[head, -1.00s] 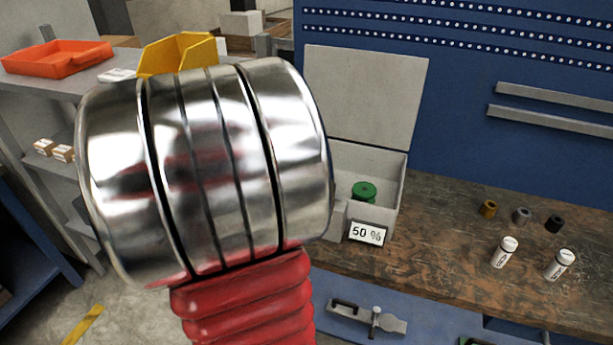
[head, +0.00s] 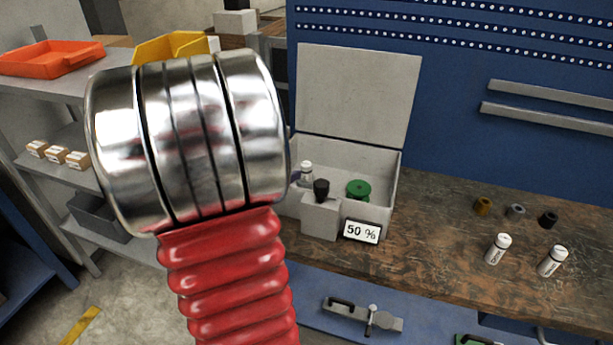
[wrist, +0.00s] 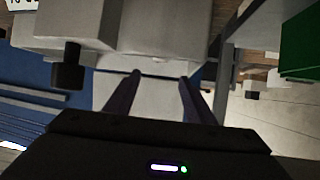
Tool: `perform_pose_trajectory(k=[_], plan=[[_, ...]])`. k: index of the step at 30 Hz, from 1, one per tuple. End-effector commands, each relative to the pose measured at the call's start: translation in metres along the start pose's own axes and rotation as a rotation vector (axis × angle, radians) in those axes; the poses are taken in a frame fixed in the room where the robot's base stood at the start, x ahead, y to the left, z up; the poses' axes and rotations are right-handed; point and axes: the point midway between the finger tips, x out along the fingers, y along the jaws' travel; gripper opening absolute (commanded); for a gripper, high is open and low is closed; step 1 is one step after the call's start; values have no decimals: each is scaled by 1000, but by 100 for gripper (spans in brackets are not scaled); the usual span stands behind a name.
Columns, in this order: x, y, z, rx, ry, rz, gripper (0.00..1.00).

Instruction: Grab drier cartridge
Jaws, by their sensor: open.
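Two white cylindrical cartridges stand on the workbench at the right in the head view, a left one (head: 498,249) and a right one (head: 551,261); their dark lettering is too small to read surely. A similar white-topped cylinder (head: 306,172) shows in the open grey box, partly hidden. I cannot tell which is the drier cartridge. My gripper (wrist: 160,82) shows in the wrist view as two dark fingers spread apart, with nothing between them but a pale grey surface behind. In the head view my gripper is out of sight; my arm covers the left middle.
The grey box (head: 392,190) has its lid up, a green round part (head: 358,190) inside and a "50 %" display (head: 362,232) in front. A black knob (head: 321,189) tops its front block. Three small caps (head: 515,211) stand on the workbench (head: 440,230), with bare surface around.

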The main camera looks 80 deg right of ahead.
Motion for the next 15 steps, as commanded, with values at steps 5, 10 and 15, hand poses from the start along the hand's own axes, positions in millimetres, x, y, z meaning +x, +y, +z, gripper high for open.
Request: perform_pose_trajectory(k=[5,10,15], plan=[[26,1,1,-1,-1,4,50],[48,1,0,-1,-1,3,50],[65,1,0,0,0,3,50]])
